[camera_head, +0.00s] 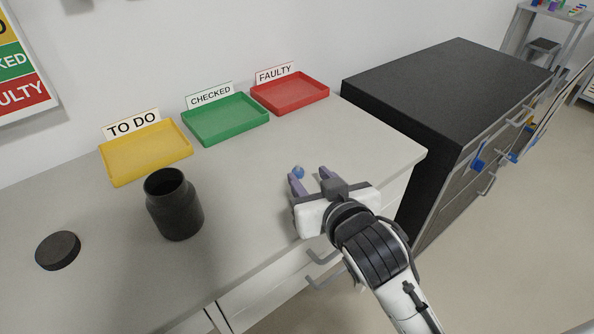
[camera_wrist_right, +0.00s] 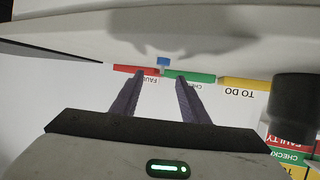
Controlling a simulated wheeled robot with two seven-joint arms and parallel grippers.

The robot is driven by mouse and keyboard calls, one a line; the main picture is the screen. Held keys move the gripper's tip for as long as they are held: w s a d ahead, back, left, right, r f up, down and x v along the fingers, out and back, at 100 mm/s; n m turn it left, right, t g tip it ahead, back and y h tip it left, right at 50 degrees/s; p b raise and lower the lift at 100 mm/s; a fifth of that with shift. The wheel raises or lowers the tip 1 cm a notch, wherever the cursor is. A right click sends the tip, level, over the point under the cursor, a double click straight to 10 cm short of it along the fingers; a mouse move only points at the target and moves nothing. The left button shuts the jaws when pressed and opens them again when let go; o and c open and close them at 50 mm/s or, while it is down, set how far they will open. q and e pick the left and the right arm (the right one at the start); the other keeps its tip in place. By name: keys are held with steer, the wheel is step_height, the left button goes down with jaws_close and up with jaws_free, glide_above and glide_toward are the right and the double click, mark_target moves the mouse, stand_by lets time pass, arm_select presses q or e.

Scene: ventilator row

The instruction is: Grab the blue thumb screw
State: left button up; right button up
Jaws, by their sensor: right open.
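The small blue thumb screw (camera_head: 298,172) is on the light grey counter, close to the tips of my right gripper (camera_head: 309,175). In the head view it shows right by the left fingertip. In the right wrist view the blue screw (camera_wrist_right: 163,61) shows just beyond the two fingertips (camera_wrist_right: 160,76), roughly in line with the gap between them. My right gripper is open, its purple-grey fingers apart with nothing between them. Whether a finger touches the screw I cannot tell. My left gripper is not in view.
Yellow (camera_head: 147,155), green (camera_head: 226,120) and red (camera_head: 291,94) trays labelled TO DO, CHECKED and FAULTY line the wall. A dark open jar (camera_head: 174,205) and a dark lid (camera_head: 58,251) stand left. A black-topped cabinet (camera_head: 450,85) borders the right. The counter's middle is clear.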

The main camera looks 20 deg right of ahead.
mark_target(298, 167)
steer(key=x, duration=0.5)
steer(key=shift+w+a+b, duration=0.25)
steer(key=shift+b, duration=0.05)
steer(key=shift+c, duration=1.2)
jaws_close()
